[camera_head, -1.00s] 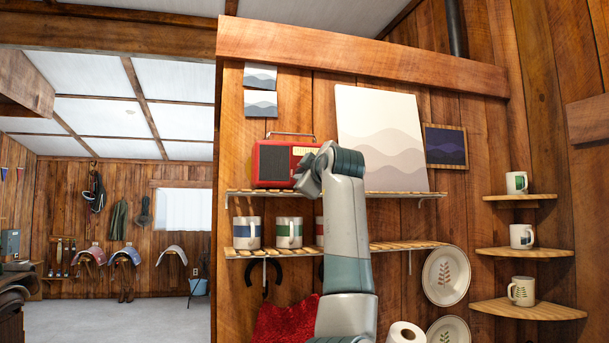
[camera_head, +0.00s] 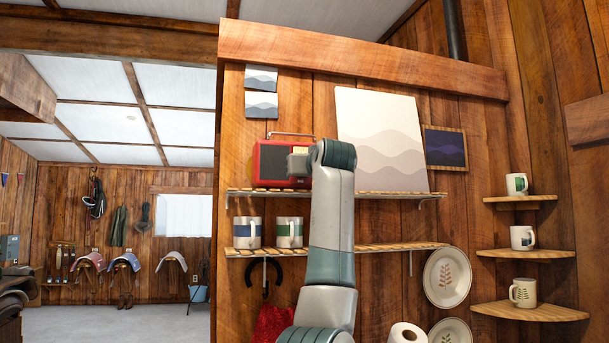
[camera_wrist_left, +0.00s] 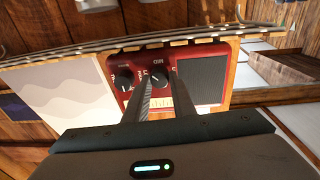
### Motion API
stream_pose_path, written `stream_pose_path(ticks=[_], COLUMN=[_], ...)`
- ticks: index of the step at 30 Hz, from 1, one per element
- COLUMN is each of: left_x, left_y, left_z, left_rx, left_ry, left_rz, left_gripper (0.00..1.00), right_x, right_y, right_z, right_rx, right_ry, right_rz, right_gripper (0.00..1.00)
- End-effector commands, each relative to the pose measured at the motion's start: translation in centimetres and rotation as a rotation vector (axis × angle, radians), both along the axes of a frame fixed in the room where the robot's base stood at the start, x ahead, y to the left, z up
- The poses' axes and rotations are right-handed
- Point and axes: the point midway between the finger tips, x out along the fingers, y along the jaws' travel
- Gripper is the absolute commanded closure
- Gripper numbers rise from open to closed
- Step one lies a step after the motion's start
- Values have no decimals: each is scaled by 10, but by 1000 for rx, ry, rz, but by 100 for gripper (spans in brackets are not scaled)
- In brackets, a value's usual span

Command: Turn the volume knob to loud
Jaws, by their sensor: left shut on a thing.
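A red radio (camera_head: 268,165) with a dark speaker grille and a handle stands on the upper shelf (camera_head: 240,191). My left arm covers its right part in the head view. In the left wrist view the radio front (camera_wrist_left: 205,50) appears turned over, with two dark round knobs side by side. My left gripper (camera_wrist_left: 160,77) has its fingers on either side of the knob nearer the speaker (camera_wrist_left: 158,82) and is shut on it. The other knob (camera_wrist_left: 124,83) is outside the fingers. My right gripper is not in view.
A pale wave picture (camera_head: 385,135) leans right of the radio on the same shelf. Corner shelves with mugs (camera_head: 522,238) are at the right. Open room lies at the left.

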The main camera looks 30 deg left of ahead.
Motion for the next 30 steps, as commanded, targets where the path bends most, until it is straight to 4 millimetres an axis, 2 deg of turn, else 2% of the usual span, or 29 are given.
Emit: stream_pose_path(ticks=[30], left_x=[1], left_y=[1], left_z=[-1], left_rx=[624], left_ry=[738], left_rz=[0], left_gripper=[99], right_x=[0], right_y=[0], right_z=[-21], right_rx=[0], right_ry=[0], right_rz=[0], right_gripper=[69])
